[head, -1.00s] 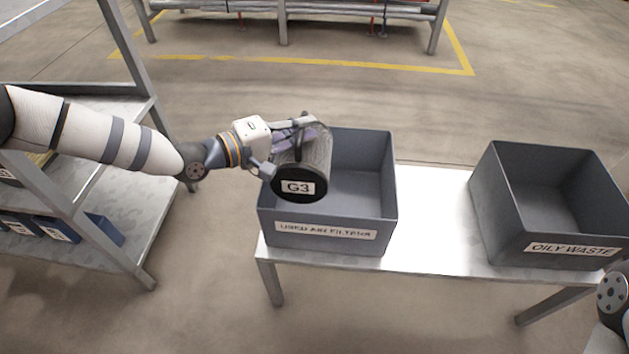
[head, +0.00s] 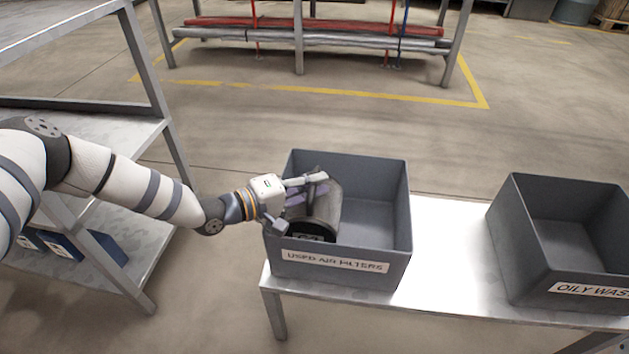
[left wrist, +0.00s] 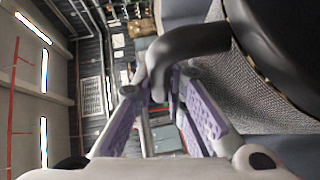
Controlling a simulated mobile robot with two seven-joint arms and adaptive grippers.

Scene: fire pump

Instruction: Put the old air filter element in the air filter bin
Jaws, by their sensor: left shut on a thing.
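The old air filter element (head: 325,212), a dark grey cylinder with a black end cap, is inside the left part of the bin labelled "USED AIR FILTERS" (head: 390,250). The bin's front wall hides its lower part and part of its label. My left gripper (head: 308,197) reaches in over the bin's left wall and is shut on the element. In the left wrist view, the purple-padded fingers (left wrist: 160,112) are around a black curved handle of the element (left wrist: 250,85). I cannot tell whether the element touches the bin floor. My right gripper is not in view.
A grey bin labelled "OILY WASTE" (head: 560,270) stands to the right on the same metal table (head: 450,240), with bare tabletop between the bins. A metal shelf rack (head: 150,120) stands at the left beside my left arm. The right part of the air filter bin is empty.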

